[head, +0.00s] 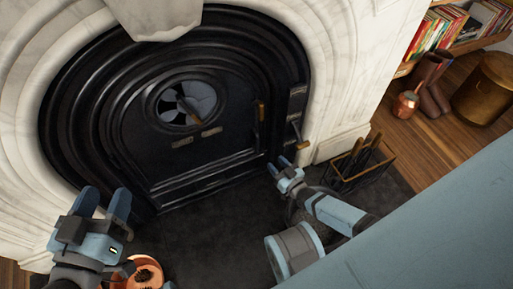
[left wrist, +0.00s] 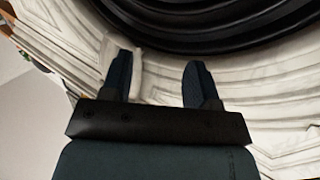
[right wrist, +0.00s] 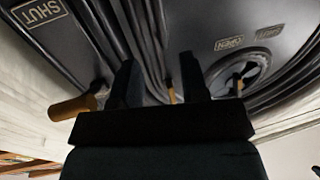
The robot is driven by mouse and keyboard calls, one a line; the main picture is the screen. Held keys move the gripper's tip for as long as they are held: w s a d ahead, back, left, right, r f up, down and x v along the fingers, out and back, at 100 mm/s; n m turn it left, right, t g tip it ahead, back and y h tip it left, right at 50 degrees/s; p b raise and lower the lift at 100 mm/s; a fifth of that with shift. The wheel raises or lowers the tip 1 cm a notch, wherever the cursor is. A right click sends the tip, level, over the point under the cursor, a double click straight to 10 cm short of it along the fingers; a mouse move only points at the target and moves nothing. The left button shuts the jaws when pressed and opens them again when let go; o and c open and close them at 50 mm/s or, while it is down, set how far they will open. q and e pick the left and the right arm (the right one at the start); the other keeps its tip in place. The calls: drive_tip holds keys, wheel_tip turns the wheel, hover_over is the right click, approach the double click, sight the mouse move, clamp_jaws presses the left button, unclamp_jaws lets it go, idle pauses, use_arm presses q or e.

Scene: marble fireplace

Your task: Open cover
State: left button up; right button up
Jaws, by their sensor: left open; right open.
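The cover is a black metal fireplace door (head: 226,150), shut in its arched frame, with a round vent (head: 187,103) in its upper part. A brass-tipped handle (head: 261,110) is on its right side. A latch handle with a brass grip (head: 297,130) sticks out from the frame to the right; its grip also shows in the right wrist view (right wrist: 72,107), below a SHUT plate (right wrist: 40,13). My right gripper (head: 279,165) is open and empty, below and left of the latch grip. My left gripper (head: 104,204) is open and empty at lower left, apart from the door.
A white marble surround (head: 343,70) frames the fireplace. A rack of fire tools (head: 358,162) stands right of my right gripper. A copper bowl (head: 146,272) with pine cones is beside my left gripper. The dark hearth (head: 215,225) between my arms is clear.

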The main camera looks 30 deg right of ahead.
sight(258, 143)
use_arm(q)
drive_tip(key=shift+w+a+r+m+t+h+b, duration=0.15)
drive_tip(key=shift+w+a+m+t+b, duration=0.15)
drive_tip(key=shift+m+b, duration=0.3)
drive_tip(key=shift+w+a+m+t+h+b, duration=0.2)
drive_tip(key=shift+w+m+b, duration=0.2)
drive_tip(key=shift+b, duration=0.45)
drive_tip(key=shift+w+a+r+m+t+h+b, duration=0.1)
drive_tip(key=shift+w+a+m+t+h+b, duration=0.1)
drive_tip(key=shift+w+m+b, duration=0.3)
use_arm(e)
drive_tip(key=shift+w+a, duration=0.3)
drive_tip(key=shift+w, duration=1.65)
drive_tip(key=shift+w+a, duration=0.25)
drive_tip(key=shift+w, duration=1.65)
drive_tip(key=shift+w+a, duration=0.3)
drive_tip(key=shift+w, duration=1.65)
use_arm(q)
drive_tip(key=shift+s, duration=0.2)
use_arm(e)
drive_tip(key=shift+c, duration=0.2)
clamp_jaws()
